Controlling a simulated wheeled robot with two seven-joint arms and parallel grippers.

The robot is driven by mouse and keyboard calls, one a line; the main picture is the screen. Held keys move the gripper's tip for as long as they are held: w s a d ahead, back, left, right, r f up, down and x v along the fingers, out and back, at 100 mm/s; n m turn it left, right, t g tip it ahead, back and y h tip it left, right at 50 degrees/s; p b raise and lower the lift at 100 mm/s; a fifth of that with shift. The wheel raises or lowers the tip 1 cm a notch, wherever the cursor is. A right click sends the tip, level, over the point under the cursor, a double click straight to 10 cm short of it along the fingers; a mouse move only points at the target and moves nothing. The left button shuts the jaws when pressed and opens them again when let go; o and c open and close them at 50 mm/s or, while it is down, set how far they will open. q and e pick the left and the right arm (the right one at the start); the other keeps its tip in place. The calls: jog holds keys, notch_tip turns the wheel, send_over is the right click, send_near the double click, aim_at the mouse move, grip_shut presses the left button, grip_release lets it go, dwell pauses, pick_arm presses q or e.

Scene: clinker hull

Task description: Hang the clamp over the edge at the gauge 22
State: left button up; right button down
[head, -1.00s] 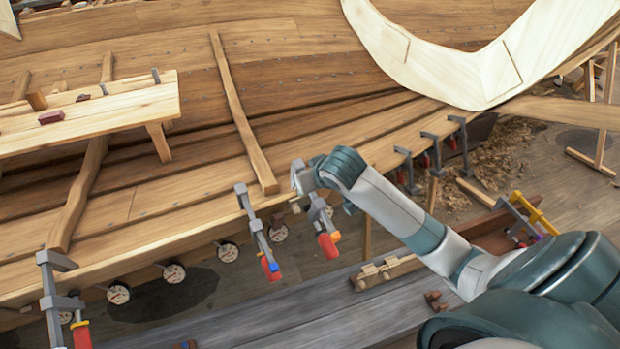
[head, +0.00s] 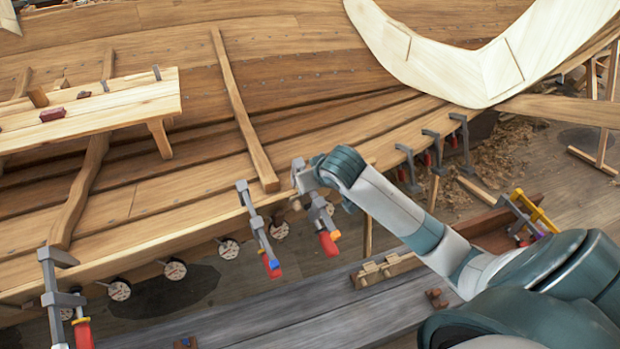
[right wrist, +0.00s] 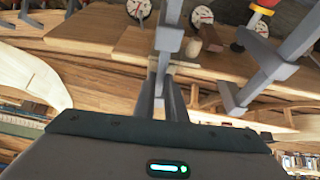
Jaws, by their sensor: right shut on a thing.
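My right gripper (head: 304,184) is shut on a grey clamp (head: 319,212) with a red handle at the hull's plank edge (head: 180,238). The clamp's handle hangs below the edge, tilted. I cannot tell whether its jaw touches the plank. In the right wrist view the clamp's bar (right wrist: 169,35) rises from between my fingers (right wrist: 166,97). Round white gauges hang below the edge, among them one gauge (head: 279,230) just left of the held clamp and another gauge (head: 228,249) further left. Their numbers are too small to read. My left gripper is out of view.
Another clamp (head: 256,226) hangs on the edge close to the left of the held one. A clamp (head: 53,290) hangs at the far left, and several more, such as this clamp (head: 433,150), at the right. A plank bench (head: 110,108) stands on the hull.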

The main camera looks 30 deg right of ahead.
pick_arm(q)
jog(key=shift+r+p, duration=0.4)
pick_arm(e)
jog(key=shift+s+f, duration=0.1)
jog(key=shift+s, duration=0.05)
dwell(0.4)
